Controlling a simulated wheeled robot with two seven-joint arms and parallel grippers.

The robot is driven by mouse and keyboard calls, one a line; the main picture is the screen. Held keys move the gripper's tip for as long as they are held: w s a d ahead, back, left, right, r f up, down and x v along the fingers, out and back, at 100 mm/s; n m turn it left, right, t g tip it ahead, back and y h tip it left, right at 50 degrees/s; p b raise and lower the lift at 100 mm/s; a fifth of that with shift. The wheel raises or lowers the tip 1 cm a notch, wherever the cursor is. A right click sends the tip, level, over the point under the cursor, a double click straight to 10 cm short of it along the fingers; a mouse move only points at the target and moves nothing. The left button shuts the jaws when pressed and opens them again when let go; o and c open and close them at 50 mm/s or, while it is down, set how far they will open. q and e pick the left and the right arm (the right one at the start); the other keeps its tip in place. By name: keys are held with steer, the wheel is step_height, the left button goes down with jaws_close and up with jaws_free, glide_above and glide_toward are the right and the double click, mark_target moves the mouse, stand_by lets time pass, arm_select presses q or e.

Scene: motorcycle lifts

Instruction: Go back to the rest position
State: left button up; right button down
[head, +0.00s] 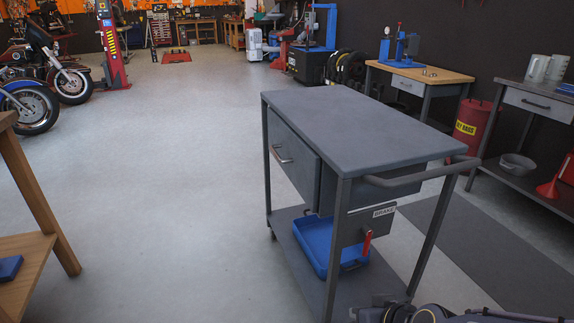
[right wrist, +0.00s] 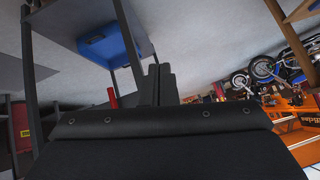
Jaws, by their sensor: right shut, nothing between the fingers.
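My right gripper (right wrist: 156,84) is shut and empty, its fingers together in the right wrist view. Part of my right arm (head: 440,314) shows at the bottom edge of the head view, low beside the cart's near right leg. A grey cart (head: 360,125) with a flat, bare top stands in front of me. Its drawer (head: 293,145) with a metal handle is at the left side. A blue tray (head: 312,250) sits on its lower shelf, and the tray also shows in the right wrist view (right wrist: 105,38). My left gripper is not in view.
A red lever (head: 367,243) sits by the cart's brake label. A wooden table (head: 35,200) stands at the left edge. A workbench (head: 530,97) and red drum (head: 474,130) are at the right. Open floor (head: 170,190) lies left of the cart.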

steer(key=s+d+r+m+g, duration=0.1)
steer(key=s+d+r+m, duration=0.15)
steer(key=s, duration=0.55)
steer(key=s+d+r+m+g, duration=0.1)
steer(key=s+d+r, duration=0.2)
steer(key=s, duration=0.4)
step_height(320, 180, up, 28)
steer(key=p, duration=2.7)
steer(key=shift+s+p, duration=0.35)
